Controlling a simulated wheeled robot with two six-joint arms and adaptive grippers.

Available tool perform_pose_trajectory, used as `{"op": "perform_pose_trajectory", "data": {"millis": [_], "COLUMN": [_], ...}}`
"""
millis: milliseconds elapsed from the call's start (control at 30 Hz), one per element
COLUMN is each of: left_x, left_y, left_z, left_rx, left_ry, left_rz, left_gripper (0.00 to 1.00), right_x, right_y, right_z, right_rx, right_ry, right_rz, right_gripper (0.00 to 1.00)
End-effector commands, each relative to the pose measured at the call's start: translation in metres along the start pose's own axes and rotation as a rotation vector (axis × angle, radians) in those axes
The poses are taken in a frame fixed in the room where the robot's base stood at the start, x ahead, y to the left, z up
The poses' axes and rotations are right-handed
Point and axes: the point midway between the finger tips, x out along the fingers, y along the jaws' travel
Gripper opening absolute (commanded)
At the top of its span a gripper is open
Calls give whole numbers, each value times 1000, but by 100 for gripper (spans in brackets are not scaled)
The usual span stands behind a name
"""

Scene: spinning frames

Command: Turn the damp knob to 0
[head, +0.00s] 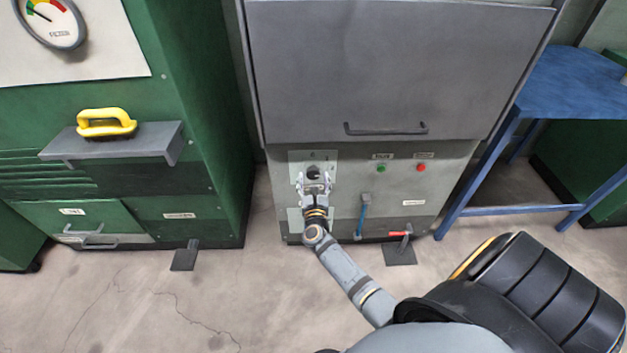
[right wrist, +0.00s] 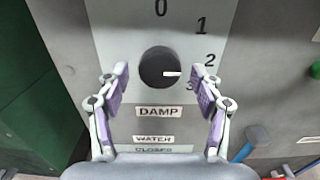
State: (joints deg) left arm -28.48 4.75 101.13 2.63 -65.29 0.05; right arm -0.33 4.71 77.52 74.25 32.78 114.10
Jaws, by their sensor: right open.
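The damp knob (right wrist: 155,66) is a round black dial on a pale plate (right wrist: 118,30) marked 0, 1, 2 and 3, with a DAMP label (right wrist: 158,111) below it. Its white pointer mark points right, between 2 and 3, with 0 at the top. In the head view the knob (head: 313,172) sits at the upper left of the grey machine's lower panel. My right gripper (right wrist: 160,78) is open, one finger on each side of the knob; both fingers look apart from it. It also shows in front of the plate in the head view (head: 314,181). My left gripper is not in view.
A green button (head: 381,168), a red button (head: 421,167), a blue-handled lever (head: 364,212) and a red-handled lever (head: 399,234) are right of the knob. A grey door (head: 390,70) is above. A green machine (head: 205,90) stands left, a blue table (head: 570,85) right.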

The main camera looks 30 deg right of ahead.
Motion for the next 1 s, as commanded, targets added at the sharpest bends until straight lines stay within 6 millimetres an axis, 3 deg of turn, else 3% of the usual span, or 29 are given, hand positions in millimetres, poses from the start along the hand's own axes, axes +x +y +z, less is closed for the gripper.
{"op": "perform_pose_trajectory", "data": {"millis": [67, 400, 767, 1000], "left_x": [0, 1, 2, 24], "left_y": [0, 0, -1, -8], "left_z": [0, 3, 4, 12], "left_rx": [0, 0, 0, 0], "left_ry": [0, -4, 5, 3], "left_rz": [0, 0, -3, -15], "left_gripper": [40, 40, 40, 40], "right_x": [0, 0, 0, 0], "right_y": [0, 0, 0, 0], "right_z": [0, 0, 1, 2], "right_rx": [0, 0, -69, -243], "right_ry": [0, 0, 0, 0], "right_rz": [0, 0, 0, 0], "right_gripper": [58, 12, 12, 12]}}
